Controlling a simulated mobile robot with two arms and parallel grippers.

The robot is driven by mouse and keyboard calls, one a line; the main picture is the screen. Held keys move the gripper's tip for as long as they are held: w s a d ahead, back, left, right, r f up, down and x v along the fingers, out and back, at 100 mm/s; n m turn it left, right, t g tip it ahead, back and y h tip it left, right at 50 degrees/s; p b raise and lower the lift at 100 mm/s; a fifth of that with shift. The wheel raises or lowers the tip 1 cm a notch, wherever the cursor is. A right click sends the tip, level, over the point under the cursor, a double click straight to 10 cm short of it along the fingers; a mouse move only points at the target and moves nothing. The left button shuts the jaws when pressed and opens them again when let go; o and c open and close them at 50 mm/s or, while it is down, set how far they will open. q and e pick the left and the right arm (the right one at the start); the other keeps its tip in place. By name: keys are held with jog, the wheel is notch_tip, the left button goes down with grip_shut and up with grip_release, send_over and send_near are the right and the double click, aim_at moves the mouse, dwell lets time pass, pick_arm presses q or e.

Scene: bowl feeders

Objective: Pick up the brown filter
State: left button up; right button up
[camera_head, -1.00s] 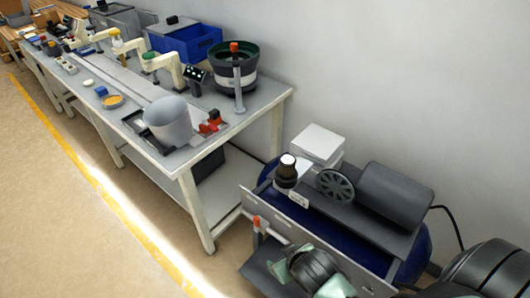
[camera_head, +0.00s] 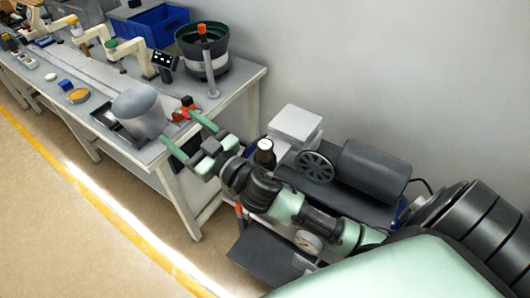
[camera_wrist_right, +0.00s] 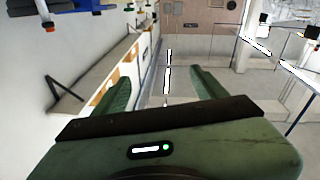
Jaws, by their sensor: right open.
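A dark, brownish-black cylinder with a pale top (camera_head: 265,152) stands on the compressor unit beside the white box; it looks like the filter, though its brown colour is hard to tell. My right gripper (camera_head: 180,126) is open and empty, its fingers at the near right corner of the workbench. It is left of the dark cylinder and apart from it, pointing away toward the bench. The right wrist view shows its two green fingers (camera_wrist_right: 160,82) spread with nothing between them; I cannot make out the filter there. My left gripper is not in view.
The compressor has a white box (camera_head: 295,124), a spoked wheel (camera_head: 314,168) and a dark motor (camera_head: 363,170). The floor at left is clear.

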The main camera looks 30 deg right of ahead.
jog(key=s+a+r+n+g+y, duration=0.2)
jog(key=a+n+g+y, duration=0.3)
jog(key=a+n+y, duration=0.15)
jog(key=s+a+r+n+g+y, duration=0.2)
jog(key=a+n+g+y, duration=0.3)
jog(key=n, duration=0.2)
jog(key=m+g+h, duration=0.4)
jog(key=g+h, duration=0.5)
jog(key=h, duration=0.8)
send_over(264, 144)
jog(key=f, duration=1.2)
jog(key=shift+s+p, duration=0.2)
jog(key=shift+p, duration=0.1)
jog(key=shift+d+f, duration=0.15)
jog(key=shift+d, duration=0.15)
jog(key=f+p, duration=0.1)
jog(key=f, duration=0.3)
jog(key=f+p, duration=0.1)
jog(key=f, duration=0.1)
jog(key=shift+w+a+f+p, duration=0.1)
jog(key=shift+a+f+p, duration=0.1)
jog(key=shift+a+p, duration=0.1)
jog(key=shift+f, duration=0.45)
grip_shut()
